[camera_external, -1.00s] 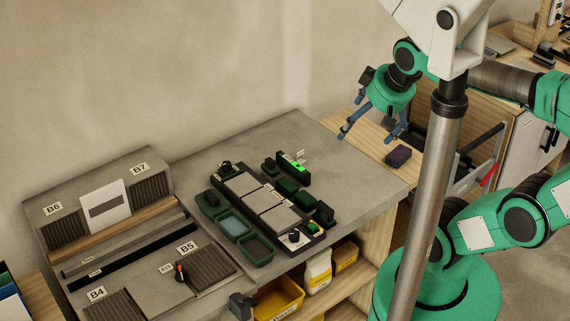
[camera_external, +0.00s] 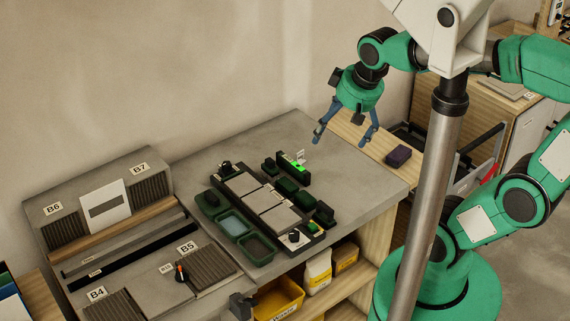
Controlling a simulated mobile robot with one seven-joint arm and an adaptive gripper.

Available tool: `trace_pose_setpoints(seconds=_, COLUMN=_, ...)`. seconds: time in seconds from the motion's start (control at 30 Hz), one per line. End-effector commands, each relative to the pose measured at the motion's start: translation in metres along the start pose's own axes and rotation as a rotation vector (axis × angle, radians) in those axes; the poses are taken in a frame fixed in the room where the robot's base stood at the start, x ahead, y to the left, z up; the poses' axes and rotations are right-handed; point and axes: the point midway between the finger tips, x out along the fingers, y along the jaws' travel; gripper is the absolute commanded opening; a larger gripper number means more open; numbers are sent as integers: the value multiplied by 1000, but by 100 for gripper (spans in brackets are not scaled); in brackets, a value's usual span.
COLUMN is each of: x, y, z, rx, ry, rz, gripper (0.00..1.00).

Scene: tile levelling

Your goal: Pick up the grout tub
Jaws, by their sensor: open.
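My gripper (camera_external: 341,139) is open and empty, its two blue fingers pointing down above the back right of the grey worktop (camera_external: 362,185). Dark green tubs stand in a row left of the pale tiles (camera_external: 268,206). One tub (camera_external: 233,225) has a light bluish-grey filling, and the tub in front of it (camera_external: 257,248) has a dark brownish one. The back one (camera_external: 210,204) holds a dark object. No grout label can be read, so I cannot tell which is the grout tub. My gripper is well apart from all of them, up and to the right.
A levelling device with a bright green light (camera_external: 293,161) stands behind the tiles. A dark purple block (camera_external: 398,156) lies on the wooden surface at right. A sloped rack (camera_external: 60,230) fills the left. Yellow bins (camera_external: 278,300) sit below. The worktop's right part is clear.

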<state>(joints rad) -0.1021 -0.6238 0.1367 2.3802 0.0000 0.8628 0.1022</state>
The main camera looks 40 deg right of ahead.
Motion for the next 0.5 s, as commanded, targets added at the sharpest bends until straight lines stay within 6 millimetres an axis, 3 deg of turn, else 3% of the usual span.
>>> trace_pose_setpoints(seconds=0.23, x=66, y=-50, z=-25, rx=-1, ry=-126, rz=-17, gripper=97)
trace_pose_setpoints(seconds=0.5, x=149, y=-109, z=-28, rx=0, ry=-252, rz=-7, gripper=97)
